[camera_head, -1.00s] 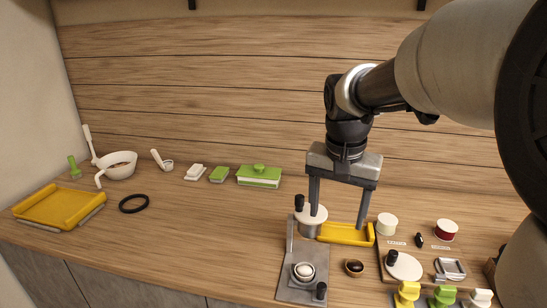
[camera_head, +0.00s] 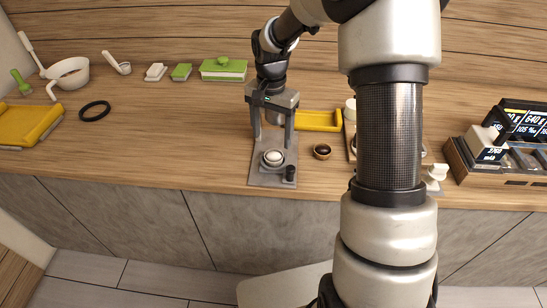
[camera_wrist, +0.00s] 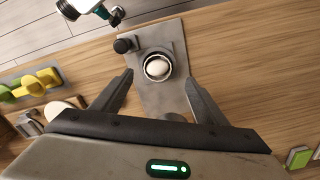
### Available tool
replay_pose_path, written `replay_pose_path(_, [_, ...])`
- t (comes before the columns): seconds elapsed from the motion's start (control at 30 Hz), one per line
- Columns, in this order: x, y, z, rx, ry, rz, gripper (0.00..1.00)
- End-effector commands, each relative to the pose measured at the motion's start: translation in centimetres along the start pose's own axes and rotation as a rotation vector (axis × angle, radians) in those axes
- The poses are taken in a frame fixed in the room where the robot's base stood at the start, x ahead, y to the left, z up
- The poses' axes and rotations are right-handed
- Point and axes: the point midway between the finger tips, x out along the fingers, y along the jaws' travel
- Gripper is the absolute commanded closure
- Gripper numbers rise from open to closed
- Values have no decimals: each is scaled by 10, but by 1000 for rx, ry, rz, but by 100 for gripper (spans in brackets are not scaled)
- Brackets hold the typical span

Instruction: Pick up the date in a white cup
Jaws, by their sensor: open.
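My gripper (camera_head: 273,143) is open and empty, pointing down over the grey metal plate (camera_head: 258,179). In the wrist view its fingertips (camera_wrist: 160,78) are spread on either side of a small round cup (camera_wrist: 149,77) on the plate. A pale rounded thing (camera_wrist: 158,68) sits in that cup; it also shows in the head view (camera_head: 273,156). To the right of the plate, a small round cup with a light rim (camera_head: 322,157) holds something dark brown (camera_head: 322,149), which looks like the date. I cannot tell the cup's colour surely. It is apart from my gripper.
A black knob (camera_head: 291,173) stands on the plate's front right corner. A yellow tray (camera_head: 320,120) lies behind. My arm hides much of the right counter.

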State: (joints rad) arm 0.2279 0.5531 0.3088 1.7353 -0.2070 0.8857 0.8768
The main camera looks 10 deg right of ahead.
Motion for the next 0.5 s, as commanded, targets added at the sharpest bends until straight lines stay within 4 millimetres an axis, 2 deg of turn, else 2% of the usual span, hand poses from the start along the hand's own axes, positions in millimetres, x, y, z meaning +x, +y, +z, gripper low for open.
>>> replay_pose_path(0.27, [22,2,0,0,-1,1,33])
replay_pose_path(0.5, [57,5,-2,-1,-3,1,33])
